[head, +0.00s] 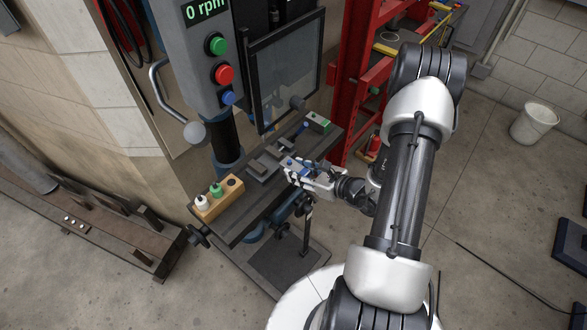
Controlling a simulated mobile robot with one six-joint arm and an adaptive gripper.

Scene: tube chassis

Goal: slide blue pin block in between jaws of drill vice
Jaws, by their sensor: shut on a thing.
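The drill vice (264,165) is a small dark grey metal body on the drill press table, at the middle of the picture. My gripper (291,168) is just right of the vice, reaching in from the right over the table edge. It is shut on a small block with blue on it, the blue pin block (289,162). The block is beside the vice; I cannot tell whether any of it is between the jaws. The fingers hide part of the block, and the jaw gap is too small to make out.
The table (240,222) carries a wooden holder (219,199) with white and green bottles at its left end and a green-ended item (319,122) at its far end. The drill press head (195,50) and a clear guard (285,70) stand behind. A red rack (362,75) is to the right.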

